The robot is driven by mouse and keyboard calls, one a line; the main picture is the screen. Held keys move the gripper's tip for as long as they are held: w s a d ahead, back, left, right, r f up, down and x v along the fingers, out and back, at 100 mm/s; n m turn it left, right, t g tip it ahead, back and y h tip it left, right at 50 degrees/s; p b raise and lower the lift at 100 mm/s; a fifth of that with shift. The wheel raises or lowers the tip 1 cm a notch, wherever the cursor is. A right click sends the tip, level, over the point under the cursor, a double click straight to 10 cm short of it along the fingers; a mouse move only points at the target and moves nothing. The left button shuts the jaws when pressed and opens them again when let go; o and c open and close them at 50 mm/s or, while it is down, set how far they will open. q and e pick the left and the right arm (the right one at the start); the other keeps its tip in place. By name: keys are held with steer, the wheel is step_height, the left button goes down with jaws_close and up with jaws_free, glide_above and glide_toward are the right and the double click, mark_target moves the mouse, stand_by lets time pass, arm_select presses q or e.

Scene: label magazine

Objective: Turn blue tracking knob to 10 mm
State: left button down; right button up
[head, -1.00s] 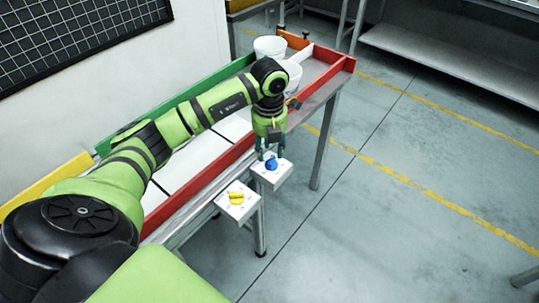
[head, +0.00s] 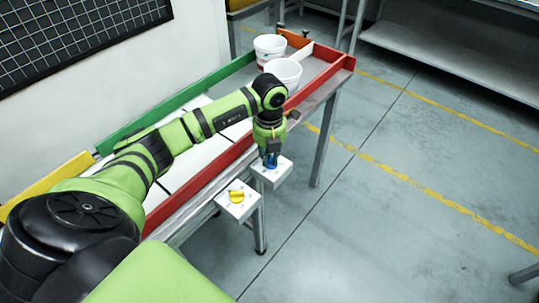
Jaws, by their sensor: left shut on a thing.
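The blue tracking knob (head: 271,162) sits on top of a small white box at the front edge of the table, right of the yellow knob. My left gripper (head: 271,157) points down over it and is shut on the blue knob, its fingers on either side. The fingers hide much of the knob. The scale marks on the white box (head: 280,176) are too small to read, so the knob's setting cannot be told. My right gripper is not in view.
A yellow knob (head: 237,196) on a second white box (head: 240,211) stands close by on the left. Two white buckets (head: 269,47) (head: 283,74) stand at the table's far end. A red rail (head: 205,183) edges the table.

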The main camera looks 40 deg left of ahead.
arm_select(q)
steer(key=m+b, duration=0.2)
steer(key=m, duration=0.1)
steer(key=shift+w+a, duration=0.1)
steer(key=m+b, duration=0.2)
steer(key=m, duration=0.1)
steer(key=shift+f+m, duration=0.1)
steer(key=shift+m, duration=0.3)
steer(key=m+b, duration=0.2)
steer(key=m, duration=0.1)
steer(key=shift+w, duration=0.15)
steer(key=shift+m+b, duration=0.8)
steer(key=shift+m, duration=0.8)
steer(key=shift+r, duration=0.2)
steer(key=c, duration=1.1)
jaws_free()
steer(key=shift+c, duration=0.2)
